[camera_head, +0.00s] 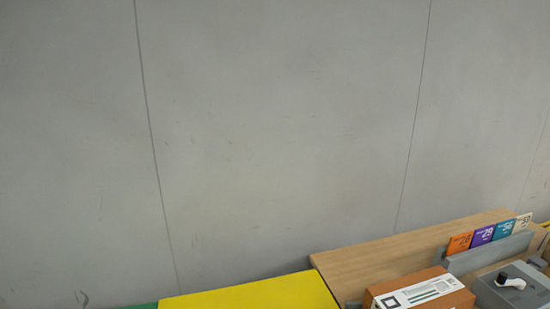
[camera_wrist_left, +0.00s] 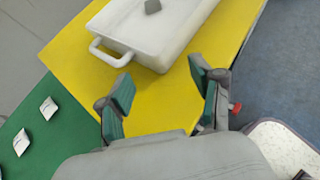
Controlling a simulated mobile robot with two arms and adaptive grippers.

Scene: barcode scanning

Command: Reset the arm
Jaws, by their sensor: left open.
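My left gripper (camera_wrist_left: 160,84) shows in the left wrist view with its two green-padded fingers spread apart and nothing between them. It points toward a yellow surface (camera_wrist_left: 165,108) and a white lidded case (camera_wrist_left: 150,28) with a loop handle. The fingertips appear just short of the case in the picture; I cannot tell the height between them. Neither gripper shows in the head view, and my right gripper is in no view.
In the head view, a yellow surface (camera_head: 262,293) adjoins a wooden table (camera_head: 385,260). An orange-brown box with a white label (camera_head: 419,291), a grey unit (camera_head: 517,288) and several coloured cards (camera_head: 482,236) stand at right. White tags (camera_wrist_left: 48,108) lie on a green surface (camera_wrist_left: 58,142).

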